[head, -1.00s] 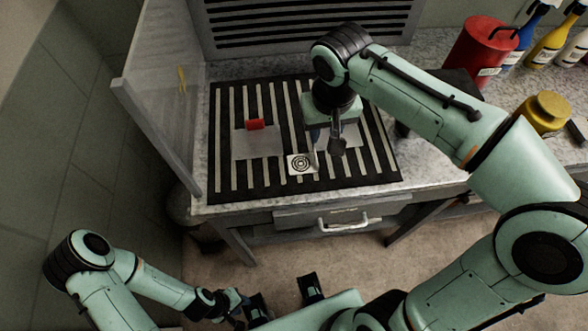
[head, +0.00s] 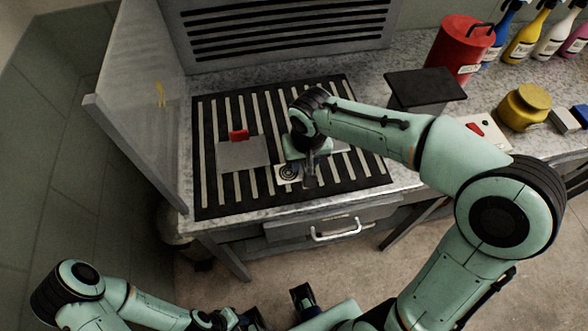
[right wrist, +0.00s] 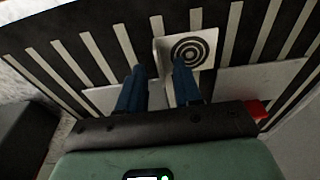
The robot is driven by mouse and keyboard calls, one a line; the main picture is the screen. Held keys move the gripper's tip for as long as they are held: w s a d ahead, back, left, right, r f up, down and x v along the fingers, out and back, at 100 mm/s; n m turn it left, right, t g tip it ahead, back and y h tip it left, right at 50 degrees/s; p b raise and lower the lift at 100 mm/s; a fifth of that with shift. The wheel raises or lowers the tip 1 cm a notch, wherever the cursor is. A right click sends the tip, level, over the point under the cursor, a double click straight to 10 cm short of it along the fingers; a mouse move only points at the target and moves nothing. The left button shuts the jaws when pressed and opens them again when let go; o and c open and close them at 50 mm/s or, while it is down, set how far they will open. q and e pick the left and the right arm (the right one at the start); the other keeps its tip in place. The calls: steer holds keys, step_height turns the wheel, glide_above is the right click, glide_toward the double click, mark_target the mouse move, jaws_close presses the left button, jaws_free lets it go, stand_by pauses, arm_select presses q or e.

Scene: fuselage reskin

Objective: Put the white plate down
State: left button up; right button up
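The white plate (head: 288,172) bears black concentric rings and rests flat on the striped mat, as far as I can tell. It also shows in the right wrist view (right wrist: 192,48), with a thin pale upright edge (right wrist: 157,58) along its left side. My right gripper (head: 309,179) is low over the mat, just right of the rings. In the right wrist view its two blue fingers (right wrist: 159,72) stand apart, one on each side of the upright edge, with gaps visible. My left gripper (head: 222,320) is at the bottom edge, partly cut off; its fingers are unclear.
A grey panel with a red block (head: 239,135) lies left of the plate on the striped mat (head: 215,200). Another pale panel (right wrist: 105,98) is partly under my right gripper. A dark box (head: 425,88), red can (head: 460,50) and yellow pot (head: 523,107) stand right. A partition (head: 140,100) bounds the left.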

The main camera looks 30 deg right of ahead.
steer(key=shift+w+f, duration=0.1)
steer(key=shift+f, duration=0.4)
jaws_close()
steer(key=shift+r, duration=0.1)
